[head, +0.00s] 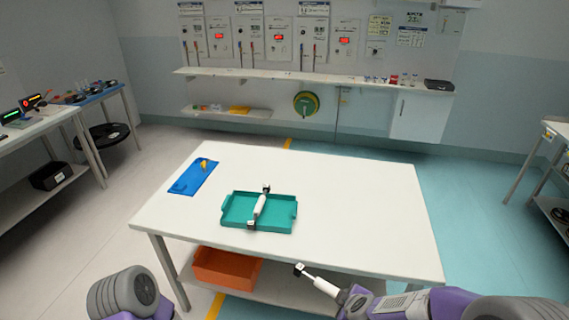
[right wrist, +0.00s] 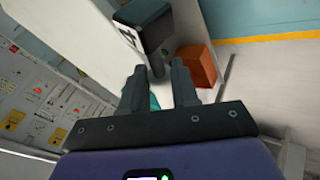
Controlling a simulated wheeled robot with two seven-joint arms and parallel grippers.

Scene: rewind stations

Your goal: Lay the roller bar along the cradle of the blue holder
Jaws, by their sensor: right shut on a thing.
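The blue holder (head: 194,178) lies flat at the left of the white table, with a small yellow part (head: 204,163) on it. A white roller bar (head: 260,206) with dark ends lies in the teal tray (head: 228,221) near the table's middle. My right gripper (head: 344,294), at the near edge of the table, is shut on a bar (head: 322,286) with a white shaft and a dark end block. In the right wrist view my right gripper's fingers (right wrist: 158,85) hold it, and its dark block (right wrist: 141,24) is beyond them. My left gripper is out of view.
The white table (head: 350,205) is clear to the right of the tray. An orange bin (head: 226,269) stands on the shelf below. A side bench (head: 42,122) is at the left and a rack (head: 549,150) at the right. A wall shelf (head: 310,77) is behind.

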